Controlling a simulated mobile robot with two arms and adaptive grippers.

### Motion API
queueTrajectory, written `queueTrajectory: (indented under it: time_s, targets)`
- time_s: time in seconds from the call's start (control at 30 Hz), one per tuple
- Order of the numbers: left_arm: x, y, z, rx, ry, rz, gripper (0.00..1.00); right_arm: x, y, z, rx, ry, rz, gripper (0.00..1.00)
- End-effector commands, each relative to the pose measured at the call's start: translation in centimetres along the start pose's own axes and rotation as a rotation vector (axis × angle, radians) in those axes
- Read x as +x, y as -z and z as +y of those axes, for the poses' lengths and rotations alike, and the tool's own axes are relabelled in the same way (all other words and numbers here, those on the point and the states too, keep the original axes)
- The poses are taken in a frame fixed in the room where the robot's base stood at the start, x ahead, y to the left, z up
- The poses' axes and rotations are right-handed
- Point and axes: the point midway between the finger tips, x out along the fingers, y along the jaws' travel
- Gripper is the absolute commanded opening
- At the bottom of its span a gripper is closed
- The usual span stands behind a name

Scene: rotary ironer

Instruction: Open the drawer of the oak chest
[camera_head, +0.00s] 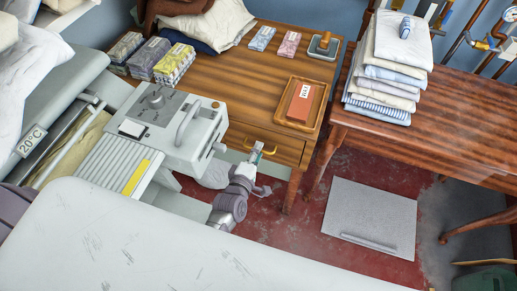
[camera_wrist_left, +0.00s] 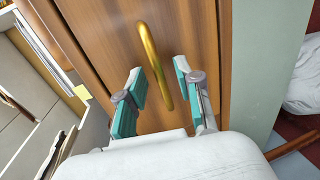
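The oak chest (camera_head: 240,88) stands at the back wall, with a drawer (camera_head: 286,152) in its front. The drawer front (camera_wrist_left: 200,25) fills the middle of the left wrist view and appears closed. It carries a curved brass handle (camera_wrist_left: 154,58). My left gripper (camera_head: 257,153) is at the drawer front; its fingers (camera_wrist_left: 158,82) are open, one on each side of the handle. I see a gap between the handle and the pads, so it is not gripped. In the head view the gripper partly hides the handle. My right gripper is out of view.
A grey machine (camera_head: 165,125) stands close to the left of my arm. A wooden table (camera_head: 455,125) with folded linen (camera_head: 390,70) is on the right. A tray (camera_head: 301,103) with a red item rests on the chest. A grey mat (camera_head: 370,215) lies on the red floor.

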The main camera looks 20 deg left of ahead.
Motion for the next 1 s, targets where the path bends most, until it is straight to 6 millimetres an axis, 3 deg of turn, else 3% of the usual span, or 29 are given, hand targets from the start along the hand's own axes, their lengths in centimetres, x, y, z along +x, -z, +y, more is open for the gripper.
queueTrajectory:
  time_s: [0.2, 0.47, 0.67, 1.0]
  targets:
    - [1.46, -0.02, 0.0, -0.001, 0.0, 0.0, 0.35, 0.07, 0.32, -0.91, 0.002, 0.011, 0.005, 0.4]
    - [1.51, -0.02, -0.01, 0.0, 0.001, 0.0, 0.35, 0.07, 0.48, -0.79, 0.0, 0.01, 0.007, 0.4]
    - [1.49, -0.03, -0.01, 0.0, 0.0, 0.0, 0.02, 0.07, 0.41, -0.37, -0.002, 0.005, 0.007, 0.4]
    - [1.47, -0.03, -0.03, 0.0, 0.001, 0.0, 0.0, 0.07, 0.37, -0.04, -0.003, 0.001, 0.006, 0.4]
